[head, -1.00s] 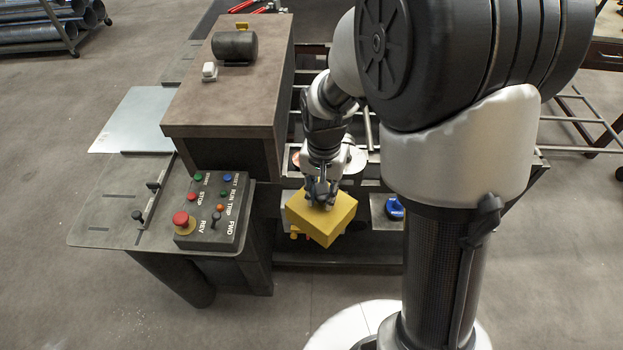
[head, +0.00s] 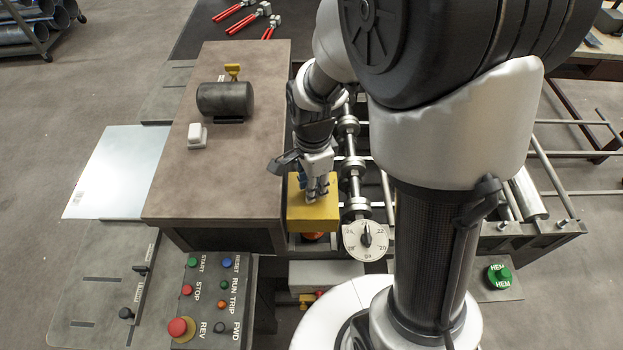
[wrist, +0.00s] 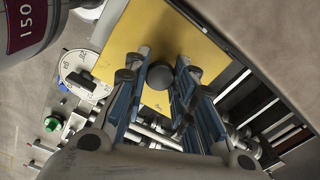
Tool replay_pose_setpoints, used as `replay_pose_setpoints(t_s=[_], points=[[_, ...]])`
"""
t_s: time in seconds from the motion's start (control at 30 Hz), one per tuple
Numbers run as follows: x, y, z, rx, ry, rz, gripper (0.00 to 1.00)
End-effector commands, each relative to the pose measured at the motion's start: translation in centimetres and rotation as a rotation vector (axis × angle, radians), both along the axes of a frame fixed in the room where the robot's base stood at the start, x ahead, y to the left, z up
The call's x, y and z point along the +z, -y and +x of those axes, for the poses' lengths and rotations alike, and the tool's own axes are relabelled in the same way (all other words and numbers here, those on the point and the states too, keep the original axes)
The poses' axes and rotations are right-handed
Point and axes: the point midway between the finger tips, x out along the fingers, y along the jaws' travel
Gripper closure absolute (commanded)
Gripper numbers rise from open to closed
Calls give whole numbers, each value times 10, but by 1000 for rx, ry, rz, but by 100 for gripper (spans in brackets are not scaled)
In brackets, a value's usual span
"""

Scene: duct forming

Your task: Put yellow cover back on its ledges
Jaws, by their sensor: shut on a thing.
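The yellow cover (head: 313,212) is a box-like piece held at the right side of the brown-topped machine housing (head: 228,150). My gripper (head: 318,190) is above it and shut on its dark round knob. The wrist view shows the cover (wrist: 128,50) under the fingers, with the knob (wrist: 160,75) between the blue-padded fingertips. My gripper (wrist: 158,88) hides part of the cover's top. Shafts with rollers (head: 352,165) run just to the right of the cover. The ledges cannot be made out, and I cannot tell whether the cover touches anything below.
A white dial (head: 366,240) stands close to the cover's lower right. A control panel (head: 212,300) with buttons is at the lower left. A green HEM knob (head: 499,276) is at the right. A metal sheet (head: 117,172) lies left of the housing. Red-handled tools (head: 247,20) lie behind.

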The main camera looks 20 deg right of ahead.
Motion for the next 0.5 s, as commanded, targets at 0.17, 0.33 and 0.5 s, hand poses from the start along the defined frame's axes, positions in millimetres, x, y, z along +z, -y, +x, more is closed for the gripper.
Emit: replay_pose_setpoints(t_s=[0.17, 0.33, 0.5], points=[[-5, 0, 0, 0, 0, 0, 100], [-14, 0, 0, 0, 0, 0, 100], [-29, 0, 0, 0, 1, 0, 100]])
